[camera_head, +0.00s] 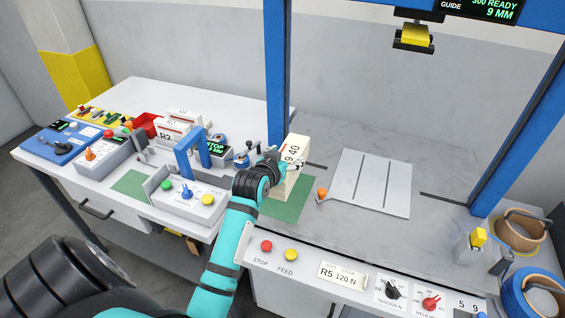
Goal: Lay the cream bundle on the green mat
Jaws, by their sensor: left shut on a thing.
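The cream bundle (293,180) is a pale block with printed label marks, standing upright at the left end of the right-hand worktop. My left gripper (280,160) is shut on it from its left side; the gripper and wrist hide part of it. A green mat (287,209) lies on the worktop directly below and around the bundle's lower end. I cannot tell whether the bundle touches the mat. Another green mat (131,183) lies bare on the left table. My right gripper is not in view.
A blue post (277,75) rises behind the bundle. A button box (190,204) with a blue arch stands to the left. Strap rolls (519,231) sit far right.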

